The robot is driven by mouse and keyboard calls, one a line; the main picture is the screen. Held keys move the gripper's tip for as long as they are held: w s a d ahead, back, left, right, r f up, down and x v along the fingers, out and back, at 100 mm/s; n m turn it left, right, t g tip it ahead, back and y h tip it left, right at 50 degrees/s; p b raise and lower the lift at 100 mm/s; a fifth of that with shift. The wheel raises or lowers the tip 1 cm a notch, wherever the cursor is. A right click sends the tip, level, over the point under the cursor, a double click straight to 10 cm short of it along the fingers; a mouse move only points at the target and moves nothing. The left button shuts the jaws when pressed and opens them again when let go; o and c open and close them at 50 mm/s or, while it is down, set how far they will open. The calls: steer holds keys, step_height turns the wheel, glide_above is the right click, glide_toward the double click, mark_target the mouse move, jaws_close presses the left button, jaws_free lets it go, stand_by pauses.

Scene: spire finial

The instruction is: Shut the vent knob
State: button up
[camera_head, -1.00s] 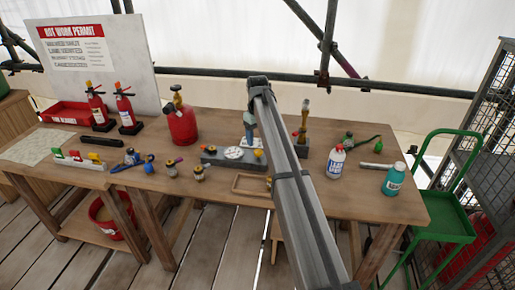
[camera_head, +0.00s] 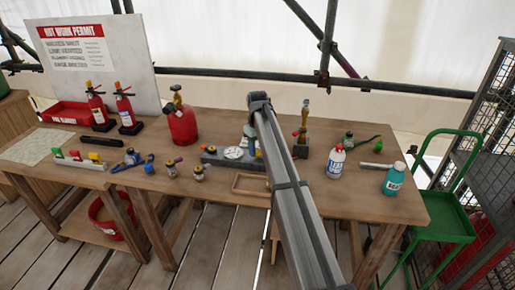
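A grey block with a round white gauge (camera_head: 233,153) sits on the wooden workbench, behind my arm's far end. A small yellow knob (camera_head: 258,153) shows at its right side, partly covered by my arm. I cannot tell whether this is the vent knob or how far it is turned. My gripper (camera_head: 249,140) is pointed down at the block, just above or against it. My arm link hides most of the gripper, so its fingers and any contact cannot be made out.
A red gas cylinder (camera_head: 182,124) with a brass valve stands left of the block. A brass upright fitting (camera_head: 303,126) stands to the right. A wooden tray (camera_head: 250,184) lies in front. White (camera_head: 336,161) and teal (camera_head: 394,179) bottles stand further right.

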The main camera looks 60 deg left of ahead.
steer(key=c, duration=0.7)
steer(key=shift+o, duration=0.2)
steer(key=m, duration=0.6)
steer(key=shift+w, duration=0.1)
steer(key=m, duration=0.6)
steer(key=shift+w+d, duration=0.1)
steer(key=shift+m, duration=0.3)
steer(key=o, duration=1)
steer(key=shift+o, duration=0.2)
